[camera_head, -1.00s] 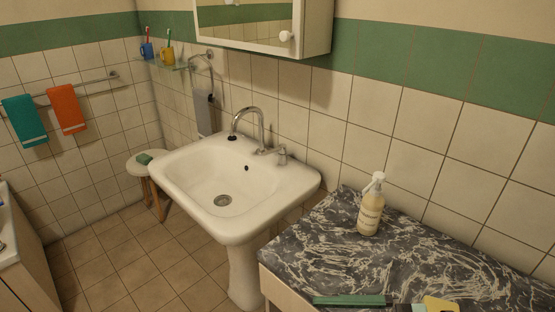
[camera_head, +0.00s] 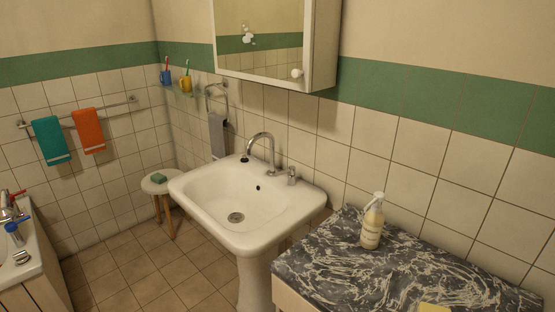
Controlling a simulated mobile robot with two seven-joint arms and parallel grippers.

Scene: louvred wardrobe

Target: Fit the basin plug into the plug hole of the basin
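The white pedestal basin (camera_head: 210,218) stands against the tiled wall. Its round metal plug hole (camera_head: 236,217) lies uncovered in the bowl's floor. A small black object (camera_head: 244,159), which looks like the basin plug, is on the basin's back rim beside the base of the curved tap (camera_head: 262,140). It is too small to see in detail. Neither of my grippers is in view.
A mirror cabinet (camera_head: 322,50) hangs above the basin. A stool (camera_head: 150,186) stands left of it. Floor in front is clear.

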